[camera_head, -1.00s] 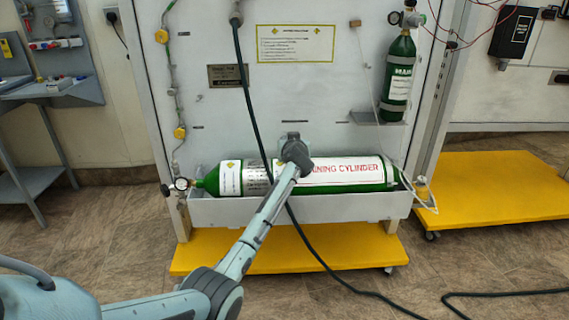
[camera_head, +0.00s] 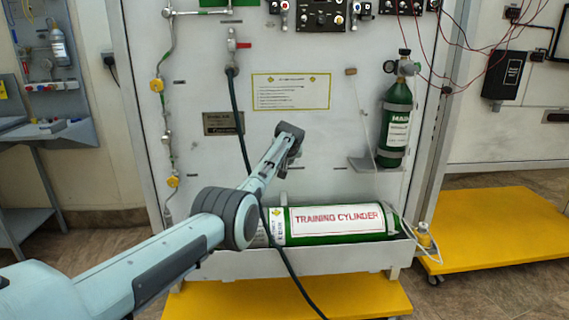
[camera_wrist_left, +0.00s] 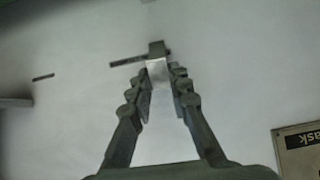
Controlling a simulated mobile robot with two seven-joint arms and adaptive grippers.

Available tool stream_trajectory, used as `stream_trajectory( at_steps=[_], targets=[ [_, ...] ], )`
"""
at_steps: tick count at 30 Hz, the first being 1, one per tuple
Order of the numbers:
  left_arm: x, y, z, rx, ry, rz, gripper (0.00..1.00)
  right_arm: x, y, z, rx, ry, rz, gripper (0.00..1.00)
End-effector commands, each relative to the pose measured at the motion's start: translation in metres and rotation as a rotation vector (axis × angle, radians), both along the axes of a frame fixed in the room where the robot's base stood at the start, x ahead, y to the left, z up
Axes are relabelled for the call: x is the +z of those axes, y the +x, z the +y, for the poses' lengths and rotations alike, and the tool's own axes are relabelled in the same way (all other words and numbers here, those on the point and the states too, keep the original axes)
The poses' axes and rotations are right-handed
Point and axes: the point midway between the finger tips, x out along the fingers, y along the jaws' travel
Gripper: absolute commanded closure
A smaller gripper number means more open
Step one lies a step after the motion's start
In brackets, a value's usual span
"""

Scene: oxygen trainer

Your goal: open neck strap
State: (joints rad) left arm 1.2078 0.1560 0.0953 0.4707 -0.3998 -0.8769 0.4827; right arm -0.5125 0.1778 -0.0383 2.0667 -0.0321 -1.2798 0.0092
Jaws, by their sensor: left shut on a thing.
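My left gripper (camera_head: 290,130) is in front of the white panel, above the large green training cylinder (camera_head: 340,222). In the left wrist view its fingers (camera_wrist_left: 158,75) are shut on a small flat grey metal piece (camera_wrist_left: 156,70), which looks like the neck strap. A darker block (camera_wrist_left: 157,47) sits at the far end of this piece, against the panel. In the head view my wrist hides the strap. The cylinder lies on its side in a white trough (camera_head: 310,262); my arm covers its left end. My right gripper is out of view.
A small green cylinder (camera_head: 397,120) stands on a shelf at the right. Pipework with yellow fittings (camera_head: 157,86) runs at the left. Open panel lies right of the gripper.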

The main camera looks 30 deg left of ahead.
Motion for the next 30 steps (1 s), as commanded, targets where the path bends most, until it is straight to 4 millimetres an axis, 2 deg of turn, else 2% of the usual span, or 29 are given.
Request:
stream_trajectory(
  at_steps=[18, 19, 24, 30],
  targets=[
    [0.0027, 0.0025, 0.0028, 0.000, 0.006, -0.008, 1.00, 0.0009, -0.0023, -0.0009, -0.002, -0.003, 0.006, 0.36],
    [0.0027, 0.0025, 0.0028, 0.000, 0.006, -0.008, 0.80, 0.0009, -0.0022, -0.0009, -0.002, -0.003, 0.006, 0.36],
    [0.0018, 0.0022, 0.0023, 0.000, 0.005, -0.005, 0.60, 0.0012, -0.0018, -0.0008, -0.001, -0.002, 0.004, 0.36],
    [0.0009, 0.0020, 0.0016, -0.001, 0.003, -0.004, 0.60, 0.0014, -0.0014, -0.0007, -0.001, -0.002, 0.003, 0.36]
  ],
)
